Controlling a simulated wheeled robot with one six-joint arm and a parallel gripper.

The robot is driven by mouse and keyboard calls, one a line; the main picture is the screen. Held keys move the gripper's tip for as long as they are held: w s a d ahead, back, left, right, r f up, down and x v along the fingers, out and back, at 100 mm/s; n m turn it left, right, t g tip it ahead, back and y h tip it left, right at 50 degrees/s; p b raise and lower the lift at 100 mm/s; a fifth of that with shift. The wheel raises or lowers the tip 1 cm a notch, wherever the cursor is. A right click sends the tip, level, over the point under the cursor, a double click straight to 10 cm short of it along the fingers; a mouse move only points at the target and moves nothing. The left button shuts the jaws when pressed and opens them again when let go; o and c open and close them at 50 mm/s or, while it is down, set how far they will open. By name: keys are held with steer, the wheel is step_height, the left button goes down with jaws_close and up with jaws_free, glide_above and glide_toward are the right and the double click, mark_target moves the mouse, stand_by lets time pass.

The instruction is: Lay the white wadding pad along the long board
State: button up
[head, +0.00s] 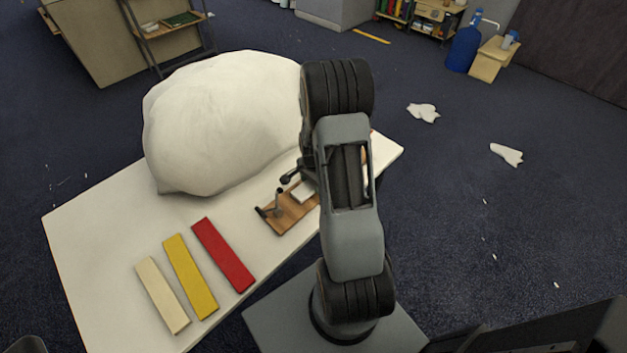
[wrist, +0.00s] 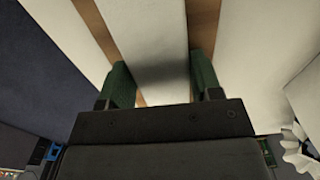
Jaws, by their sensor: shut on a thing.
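The white wadding pad (wrist: 145,45) is between the two green fingers of my gripper (wrist: 161,84) in the wrist view. The gripper is shut on it. Brown wood of the long board (wrist: 204,30) shows along both sides of the pad, so the pad is over the board, running roughly the same way. I cannot tell whether it touches the wood. In the head view the board (head: 287,217) lies on the table with dark clamp-like fittings (head: 271,205), and a small white piece (head: 303,191) shows over it. My arm hides the gripper and the board's far part there.
A large white lump (head: 222,120) fills the back of the white table (head: 85,240). Red (head: 223,255), yellow (head: 190,276) and cream (head: 162,295) bars lie side by side left of the board. White scraps (head: 423,112) lie on the floor.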

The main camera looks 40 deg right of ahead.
steer(key=o, duration=1)
steer(key=shift+r, duration=0.1)
step_height(320, 180, up, 14)
steer(key=shift+f, duration=0.15)
